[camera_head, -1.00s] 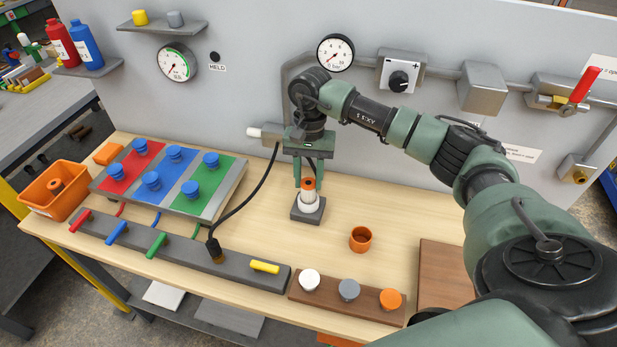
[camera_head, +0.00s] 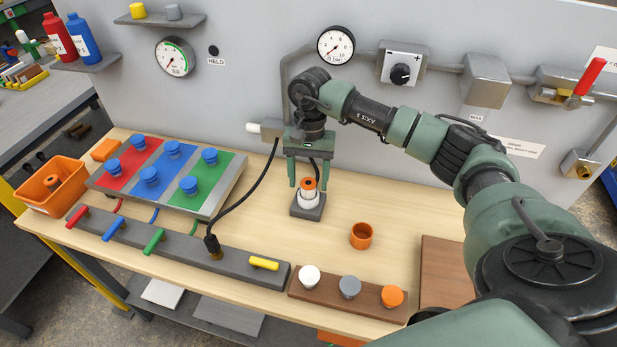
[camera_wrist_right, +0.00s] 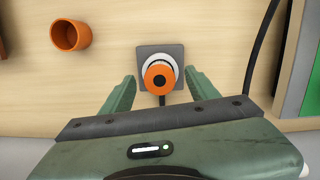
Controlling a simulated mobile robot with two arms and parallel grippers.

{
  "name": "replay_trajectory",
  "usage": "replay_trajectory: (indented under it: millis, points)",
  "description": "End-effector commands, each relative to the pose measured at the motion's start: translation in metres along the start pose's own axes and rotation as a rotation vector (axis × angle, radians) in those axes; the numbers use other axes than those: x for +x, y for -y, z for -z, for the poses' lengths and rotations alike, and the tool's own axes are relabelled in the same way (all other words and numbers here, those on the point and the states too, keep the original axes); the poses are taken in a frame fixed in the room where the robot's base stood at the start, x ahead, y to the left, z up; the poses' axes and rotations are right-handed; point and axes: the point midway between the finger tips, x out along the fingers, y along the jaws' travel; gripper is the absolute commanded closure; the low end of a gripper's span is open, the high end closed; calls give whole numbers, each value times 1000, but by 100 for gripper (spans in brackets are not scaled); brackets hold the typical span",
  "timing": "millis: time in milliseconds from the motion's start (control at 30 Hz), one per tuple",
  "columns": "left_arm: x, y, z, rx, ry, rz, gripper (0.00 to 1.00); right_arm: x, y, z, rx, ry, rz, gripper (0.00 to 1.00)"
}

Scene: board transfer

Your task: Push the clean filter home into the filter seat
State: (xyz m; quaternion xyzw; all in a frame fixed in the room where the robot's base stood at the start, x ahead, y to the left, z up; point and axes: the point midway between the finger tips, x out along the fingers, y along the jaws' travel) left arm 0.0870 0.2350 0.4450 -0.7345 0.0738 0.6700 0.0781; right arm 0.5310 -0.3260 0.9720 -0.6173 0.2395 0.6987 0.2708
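The filter (camera_head: 309,184), with an orange top around a dark centre, stands upright in the white collar of the filter seat (camera_head: 308,208), which has a dark square base. In the right wrist view the orange top (camera_wrist_right: 160,77) sits inside the white ring on the grey plate (camera_wrist_right: 174,49); how deep it sits I cannot tell. My right gripper (camera_head: 308,178) is open just above it, one finger on each side with visible gaps in the wrist view (camera_wrist_right: 162,90). My left gripper is not in view.
An orange cup (camera_head: 361,236) stands right of the seat. A brown block (camera_head: 330,295) with white, grey and orange knobs lies in front. A black cable (camera_head: 255,192) hangs at the left. An orange bin (camera_head: 37,195) holding an orange ring stands far left.

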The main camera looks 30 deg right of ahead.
Motion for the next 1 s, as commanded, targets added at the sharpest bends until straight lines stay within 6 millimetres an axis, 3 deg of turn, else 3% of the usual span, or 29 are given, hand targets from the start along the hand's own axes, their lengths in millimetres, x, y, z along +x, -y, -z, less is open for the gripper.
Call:
replay_trajectory:
  millis: [267,700,1000]
  points:
    - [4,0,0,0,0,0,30,-9,1,1,-1,-3,2,40]
    - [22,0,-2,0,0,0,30,-73,0,1,0,-1,1,40]
    - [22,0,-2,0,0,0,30,-78,0,0,0,0,0,40]
